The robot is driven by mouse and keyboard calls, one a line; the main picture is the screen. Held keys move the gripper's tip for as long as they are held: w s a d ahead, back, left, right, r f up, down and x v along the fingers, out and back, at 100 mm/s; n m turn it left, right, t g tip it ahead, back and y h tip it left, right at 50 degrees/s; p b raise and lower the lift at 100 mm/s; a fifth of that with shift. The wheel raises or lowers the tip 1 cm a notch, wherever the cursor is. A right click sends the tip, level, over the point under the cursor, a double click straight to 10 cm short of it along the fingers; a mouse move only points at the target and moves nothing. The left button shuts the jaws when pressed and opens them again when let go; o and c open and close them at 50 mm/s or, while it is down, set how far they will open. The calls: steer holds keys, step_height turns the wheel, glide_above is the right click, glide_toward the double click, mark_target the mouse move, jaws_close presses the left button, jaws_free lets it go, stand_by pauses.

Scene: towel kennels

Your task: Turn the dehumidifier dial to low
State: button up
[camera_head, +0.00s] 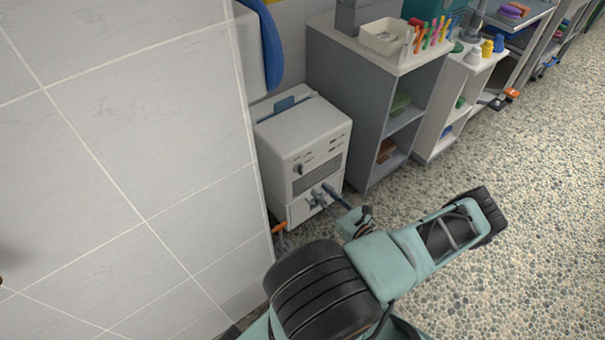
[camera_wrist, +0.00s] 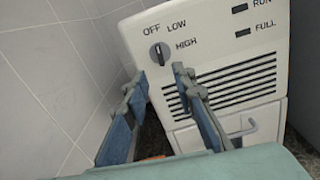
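The dehumidifier is a white box (camera_head: 288,135) standing on the floor against the tiled wall. Its front also shows in the wrist view (camera_wrist: 215,60). The dark round dial (camera_wrist: 160,54) is at the upper left of that front, with the labels OFF, LOW and HIGH around it. A light mark shows on the dial's upper part; its exact setting is hard to tell. My gripper (camera_wrist: 160,74) is open and empty, its fingers spread just below the dial in the picture. No contact with the dial shows. In the head view my gripper (camera_head: 322,194) is before the dehumidifier's lower front.
A slatted vent (camera_wrist: 230,90) and a handle (camera_wrist: 240,130) are below the dial. The tiled wall (camera_head: 130,150) is close on the left. A grey shelf unit (camera_head: 350,95) stands close on the right. Pebbled floor (camera_head: 530,160) is open farther right.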

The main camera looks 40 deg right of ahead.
mark_target(302, 172)
steer(key=w, duration=0.3)
steer(key=w+b, duration=0.1)
steer(key=w, duration=0.2)
steer(key=w+d, duration=0.1)
steer(key=w, duration=0.2)
steer(key=shift+w, duration=0.3)
jaws_close()
